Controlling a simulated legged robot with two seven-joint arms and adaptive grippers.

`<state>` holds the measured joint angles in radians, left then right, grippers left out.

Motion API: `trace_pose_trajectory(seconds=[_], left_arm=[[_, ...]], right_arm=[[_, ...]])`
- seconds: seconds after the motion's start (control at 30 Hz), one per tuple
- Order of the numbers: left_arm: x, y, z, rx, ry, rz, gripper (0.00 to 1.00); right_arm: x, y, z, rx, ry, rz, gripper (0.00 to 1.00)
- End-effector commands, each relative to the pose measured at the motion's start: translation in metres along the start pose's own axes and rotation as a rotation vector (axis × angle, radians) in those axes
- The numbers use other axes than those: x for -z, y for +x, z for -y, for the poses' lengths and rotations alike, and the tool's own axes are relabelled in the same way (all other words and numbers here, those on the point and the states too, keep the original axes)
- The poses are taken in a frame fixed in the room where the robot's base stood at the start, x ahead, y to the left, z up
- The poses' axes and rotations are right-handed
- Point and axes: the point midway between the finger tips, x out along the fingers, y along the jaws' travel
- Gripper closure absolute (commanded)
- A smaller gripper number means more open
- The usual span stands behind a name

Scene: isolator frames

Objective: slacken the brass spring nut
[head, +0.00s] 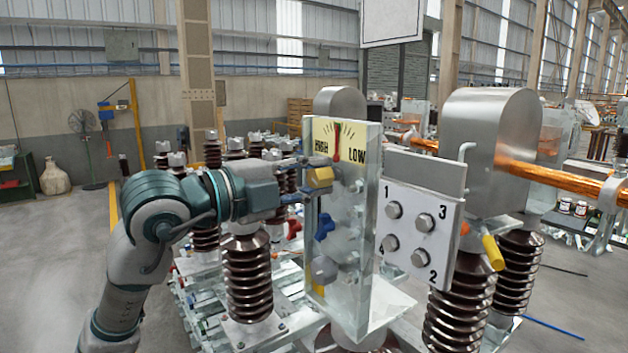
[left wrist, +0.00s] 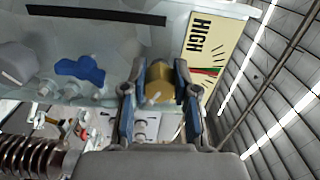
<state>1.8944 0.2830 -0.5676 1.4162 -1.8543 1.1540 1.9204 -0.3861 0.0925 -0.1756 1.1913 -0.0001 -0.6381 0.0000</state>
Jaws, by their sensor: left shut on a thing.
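The brass spring nut (head: 319,179) sits on the left face of the clear upright panel (head: 355,240), just below the gauge. My left gripper (head: 303,180) reaches it from the left and is shut on it. In the left wrist view the brass nut (left wrist: 159,82) lies between the two fingers of my left gripper (left wrist: 160,95). The gauge (head: 339,143) reads HIGH at its left and LOW at its right, with a red needle pointing up near the middle. Part of the gauge also shows in the left wrist view (left wrist: 205,60). My right gripper is not in view.
A blue knob (head: 324,227) and a grey round knob (head: 323,270) sit below the nut on the panel. A plate with several numbered bolts (head: 419,215) stands to the right. Brown ribbed insulators (head: 247,280) stand close under my left arm. Open floor lies at the left.

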Motion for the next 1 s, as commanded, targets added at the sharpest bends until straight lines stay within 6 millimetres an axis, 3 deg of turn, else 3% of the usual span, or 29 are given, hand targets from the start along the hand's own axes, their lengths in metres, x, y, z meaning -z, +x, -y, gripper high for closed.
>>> trace_pose_trajectory(seconds=[0.37,0.4,0.5,0.83,1.0], left_arm=[[-0.002,0.003,-0.006,-0.014,-0.008,0.003,1.0],[-0.002,0.003,-0.006,-0.014,-0.007,0.003,0.69],[-0.002,0.003,-0.005,-0.012,-0.007,0.002,0.46],[0.001,-0.003,-0.001,-0.004,-0.004,0.001,0.46],[-0.001,-0.025,-0.001,-0.003,-0.002,0.002,0.46]], right_arm=[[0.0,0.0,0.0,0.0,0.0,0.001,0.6],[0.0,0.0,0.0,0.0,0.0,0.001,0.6],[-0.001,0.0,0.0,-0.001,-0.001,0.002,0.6],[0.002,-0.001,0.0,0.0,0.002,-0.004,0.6],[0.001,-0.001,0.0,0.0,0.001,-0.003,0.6]])
